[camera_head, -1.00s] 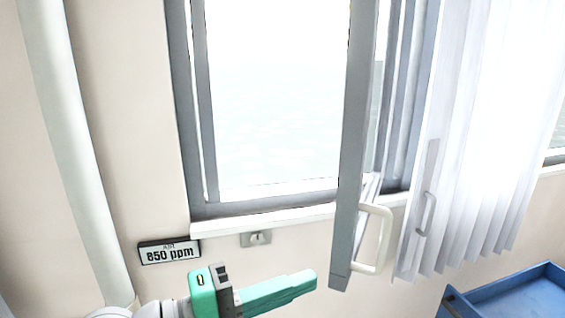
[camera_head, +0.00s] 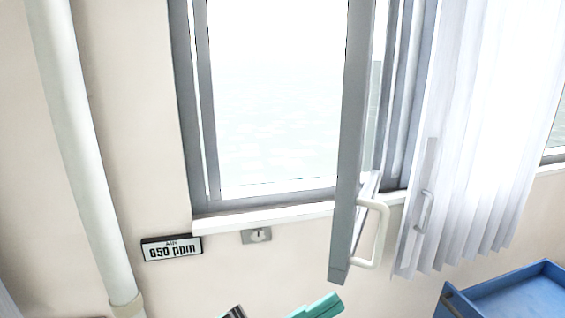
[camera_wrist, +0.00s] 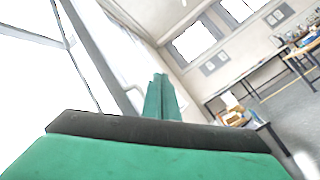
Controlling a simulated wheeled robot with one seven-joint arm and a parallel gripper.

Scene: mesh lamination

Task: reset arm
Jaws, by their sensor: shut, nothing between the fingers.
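My gripper (camera_head: 318,306) shows only in part at the bottom edge of the head view, as a green finger piece and a dark part beside it. It is below the window and apart from everything there. In the wrist view my green fingers (camera_wrist: 161,98) are together, with nothing between them. The window sash (camera_head: 352,150) stands swung open into the room, with a white handle (camera_head: 381,235) on its lower part. The rest of my arm is out of the head view.
A white pipe (camera_head: 80,150) runs down the wall at left. An "850 ppm" display (camera_head: 171,248) and a small lock plate (camera_head: 257,236) sit under the sill. A white curtain (camera_head: 480,130) hangs at right above a blue tray (camera_head: 515,295). Tables (camera_wrist: 255,87) stand far off.

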